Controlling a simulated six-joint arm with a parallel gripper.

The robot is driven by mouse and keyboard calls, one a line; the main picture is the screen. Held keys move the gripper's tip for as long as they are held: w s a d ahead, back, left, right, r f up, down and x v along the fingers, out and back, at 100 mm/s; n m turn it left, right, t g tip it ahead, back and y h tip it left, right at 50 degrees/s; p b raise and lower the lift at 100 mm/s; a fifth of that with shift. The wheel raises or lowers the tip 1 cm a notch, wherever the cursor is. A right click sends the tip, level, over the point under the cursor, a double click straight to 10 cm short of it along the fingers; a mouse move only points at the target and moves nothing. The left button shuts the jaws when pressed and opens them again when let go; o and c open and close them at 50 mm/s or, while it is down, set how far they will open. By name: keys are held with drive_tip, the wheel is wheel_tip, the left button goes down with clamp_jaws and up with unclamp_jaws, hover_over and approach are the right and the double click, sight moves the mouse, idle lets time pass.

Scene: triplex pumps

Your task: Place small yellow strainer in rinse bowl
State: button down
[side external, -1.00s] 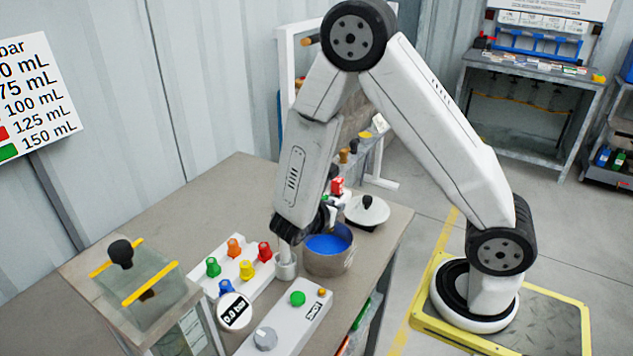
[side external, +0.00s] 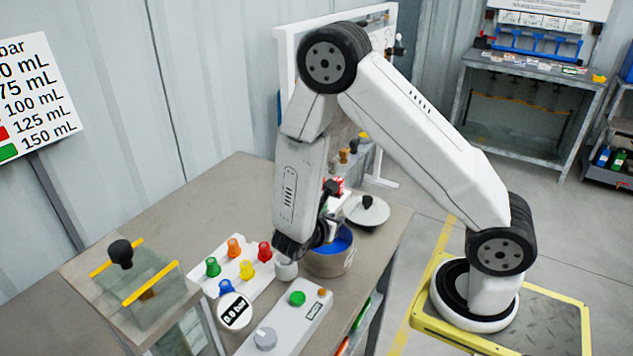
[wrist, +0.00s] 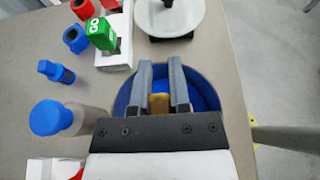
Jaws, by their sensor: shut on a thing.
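The small yellow strainer (wrist: 159,104) shows as a small yellow piece between my gripper's fingers. My gripper (wrist: 162,75) is shut on it in the wrist view, with grey fingers over the bowl's blue inside. The rinse bowl (side external: 328,266) is a round metal pot with blue inside, at the table's right side in the side view. In the wrist view its blue inside (wrist: 206,92) surrounds the fingers. In the side view my wrist covers part of the bowl and the strainer cannot be made out. How high the strainer is above the blue cannot be told.
A round lid (side external: 370,212) with a black knob lies behind the bowl. A white rack (side external: 205,262) of coloured knob-like parts stands left of the bowl. A white control box (side external: 285,325) is in front. A green block (wrist: 101,33) stands beyond the bowl.

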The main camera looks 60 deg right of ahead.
drive_tip(key=shift+f, duration=0.45)
drive_tip(key=c, duration=0.6)
unclamp_jaws()
drive_tip(key=shift+r, duration=0.2)
drive_tip(key=v, duration=1.2)
drive_tip(key=shift+r, duration=0.4)
